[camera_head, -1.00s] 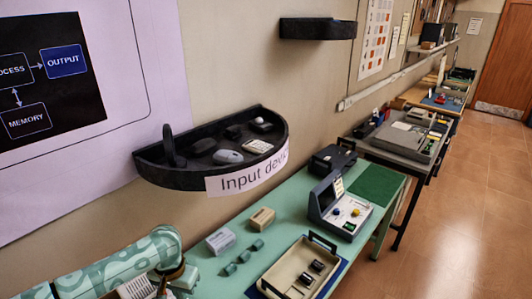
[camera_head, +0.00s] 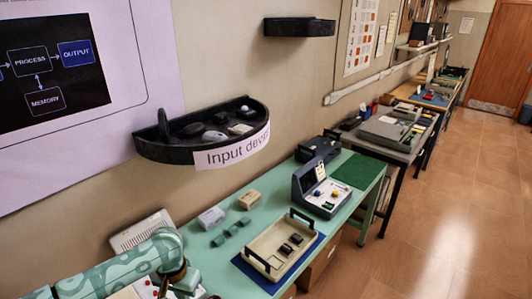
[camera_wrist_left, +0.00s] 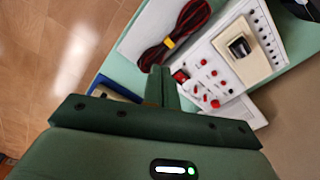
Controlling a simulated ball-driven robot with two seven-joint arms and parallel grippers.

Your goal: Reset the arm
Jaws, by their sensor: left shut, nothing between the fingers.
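My left arm (camera_head: 120,270) comes in at the lower left of the head view, patterned green and white. It is bent, with its far end pointing down over the near part of the green table (camera_head: 205,258). In the left wrist view my left gripper (camera_wrist_left: 158,82) is shut, its two dark green fingers together with nothing between them. Below the fingers lie a white instrument panel (camera_wrist_left: 235,62) with red knobs and a bundled red-black cable (camera_wrist_left: 180,32). I cannot tell whether the fingertips touch anything. My right gripper is in neither view.
A black wall shelf (camera_head: 160,150) labelled "Input devices" juts out above the table. A beige tray (camera_head: 262,243), small blocks (camera_head: 250,199) and a console (camera_head: 320,190) stand on the table. More tables line the wall. Open tiled floor (camera_head: 440,215) lies right.

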